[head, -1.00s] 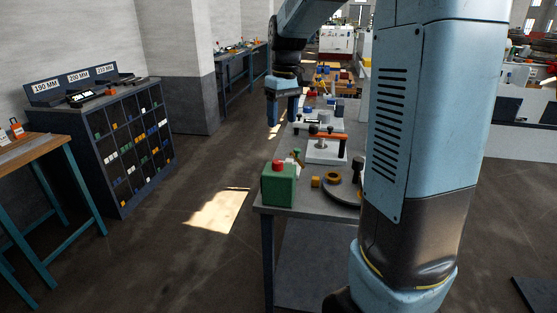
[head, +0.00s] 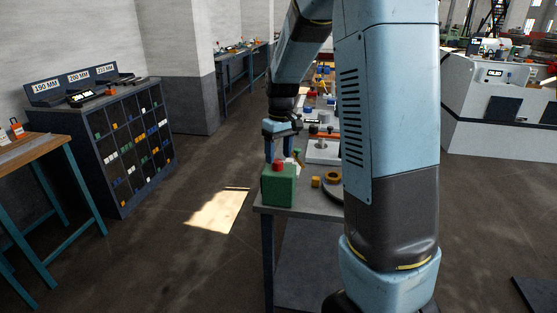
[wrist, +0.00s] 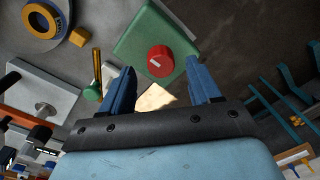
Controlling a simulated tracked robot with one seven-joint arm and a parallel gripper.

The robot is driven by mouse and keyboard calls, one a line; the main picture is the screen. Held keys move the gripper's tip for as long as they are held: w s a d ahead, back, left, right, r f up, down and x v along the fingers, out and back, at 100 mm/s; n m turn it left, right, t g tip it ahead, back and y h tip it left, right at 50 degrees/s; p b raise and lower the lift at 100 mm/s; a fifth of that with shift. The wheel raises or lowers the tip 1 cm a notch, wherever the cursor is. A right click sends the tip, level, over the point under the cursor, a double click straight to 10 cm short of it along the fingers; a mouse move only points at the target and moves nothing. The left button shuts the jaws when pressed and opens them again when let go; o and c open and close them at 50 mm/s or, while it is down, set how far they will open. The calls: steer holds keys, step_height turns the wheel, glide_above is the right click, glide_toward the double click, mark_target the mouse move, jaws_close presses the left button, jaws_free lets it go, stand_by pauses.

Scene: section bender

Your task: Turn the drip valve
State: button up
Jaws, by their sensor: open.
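A green box (head: 279,190) stands on the near left corner of the workbench and bears a red round knob (head: 278,167). In the wrist view the knob (wrist: 160,60) carries a white line mark and sits on the green box top (wrist: 137,42). A brass stem with a small green ball handle (wrist: 93,92) stands beside the box. I cannot tell for sure which of these is the drip valve. My gripper (head: 278,156) is open, pointing down close above the red knob. In the wrist view the knob shows between the two blue fingers, with nothing held.
The workbench (head: 300,212) also holds a small yellow block (head: 316,182), a dark disc with a yellow ring (head: 333,177) and a white block with an orange bar (head: 322,150). My arm hides its right part. Open floor lies left of the bench.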

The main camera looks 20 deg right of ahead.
mark_target(278, 165)
steer(key=shift+f, duration=1.35)
steer(key=shift+a, duration=0.1)
steer(key=c, duration=1)
